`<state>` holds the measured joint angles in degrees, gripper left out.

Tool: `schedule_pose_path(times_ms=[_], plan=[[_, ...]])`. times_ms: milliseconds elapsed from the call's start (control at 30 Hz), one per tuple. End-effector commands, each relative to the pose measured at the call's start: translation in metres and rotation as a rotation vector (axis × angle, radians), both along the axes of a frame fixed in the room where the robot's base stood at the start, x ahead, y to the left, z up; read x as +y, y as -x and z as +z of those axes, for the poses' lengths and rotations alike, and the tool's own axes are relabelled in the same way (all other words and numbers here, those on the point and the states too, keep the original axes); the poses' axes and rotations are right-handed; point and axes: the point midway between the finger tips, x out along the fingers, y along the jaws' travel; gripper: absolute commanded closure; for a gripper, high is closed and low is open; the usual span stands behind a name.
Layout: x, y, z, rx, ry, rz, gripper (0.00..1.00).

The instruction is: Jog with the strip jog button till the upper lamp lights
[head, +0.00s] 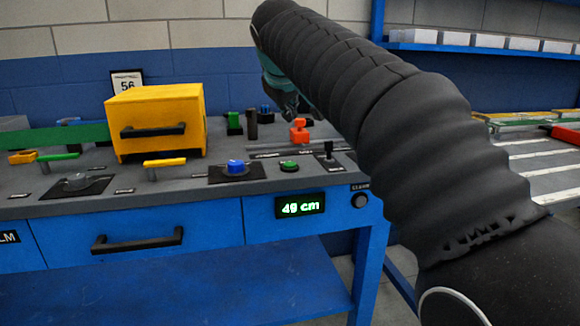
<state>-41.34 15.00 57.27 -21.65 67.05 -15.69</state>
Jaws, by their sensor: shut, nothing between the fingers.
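My gripper (291,110) is seen small beyond my dark arm, above the back part of the panel, and looks shut and empty. A green round button (289,166) sits on the front part of the bench top. A black round button (360,201) is on the front face, under a small label too small to read surely. I cannot tell which of these is the strip jog button. A display (300,205) between them reads "49 cm" in green. I cannot make out the upper lamp; my arm hides part of the panel's right side.
A blue knob (236,168), a black lever (328,151) and a red-orange fixture (298,131) stand on the bench top. A yellow box (156,121) with a black handle stands to the left. Yellow-handled and green-handled levers (165,163) are nearby. A blue shelf (470,47) hangs at the right.

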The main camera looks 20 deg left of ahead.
Motion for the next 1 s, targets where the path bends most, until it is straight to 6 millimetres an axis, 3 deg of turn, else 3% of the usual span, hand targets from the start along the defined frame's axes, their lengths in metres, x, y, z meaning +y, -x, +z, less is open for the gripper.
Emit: schedule_pose_path(times_ms=[700,1000], plan=[[0.0,0.0,-0.078,0.001,0.0,0.0,1.0],[0.0,0.0,-0.082,0.0,0.0,0.0,1.0]])
